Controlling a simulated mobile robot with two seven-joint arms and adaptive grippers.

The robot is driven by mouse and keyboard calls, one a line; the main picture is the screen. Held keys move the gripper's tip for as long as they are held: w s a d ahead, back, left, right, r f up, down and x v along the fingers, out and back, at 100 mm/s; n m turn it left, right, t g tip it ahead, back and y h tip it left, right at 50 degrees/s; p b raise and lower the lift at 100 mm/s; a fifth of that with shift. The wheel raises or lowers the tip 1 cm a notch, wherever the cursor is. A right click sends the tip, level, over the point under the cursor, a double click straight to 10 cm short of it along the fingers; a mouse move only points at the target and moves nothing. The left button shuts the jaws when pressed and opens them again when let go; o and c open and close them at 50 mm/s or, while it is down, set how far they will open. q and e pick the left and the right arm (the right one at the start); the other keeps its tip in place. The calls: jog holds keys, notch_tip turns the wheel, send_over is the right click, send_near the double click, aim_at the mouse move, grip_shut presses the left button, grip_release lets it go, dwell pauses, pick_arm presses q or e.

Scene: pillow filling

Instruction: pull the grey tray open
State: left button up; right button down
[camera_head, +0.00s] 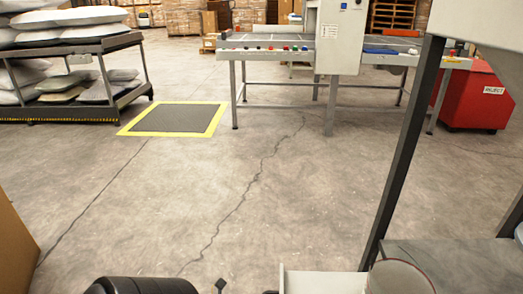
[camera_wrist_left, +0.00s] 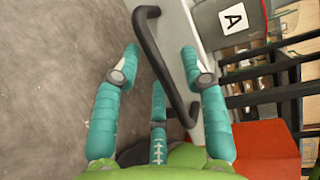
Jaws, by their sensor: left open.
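In the left wrist view, a black bar handle (camera_wrist_left: 166,72) stands on a pale grey front panel (camera_wrist_left: 207,25), which I take to be the grey tray's front. My left gripper (camera_wrist_left: 160,62) is open around the handle, with teal fingers on both sides of it and a third finger below. I cannot tell whether any finger touches the bar. In the head view, a pale grey tray-like edge (camera_head: 325,284) shows at the bottom. My right gripper is in neither view.
A dark panel with an "A" label (camera_wrist_left: 233,19) and a red surface (camera_wrist_left: 268,150) lie beside the handle. A dark post (camera_head: 405,150) rises at the right in the head view. A pillow rack (camera_head: 75,110), a work table (camera_head: 270,56) and a red reject bin (camera_head: 480,98) stand farther off. The middle floor is clear.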

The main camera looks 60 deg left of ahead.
pick_arm(q)
jog(key=v, duration=1.1)
jog(key=shift+s, duration=0.35)
jog(key=shift+a, duration=0.15)
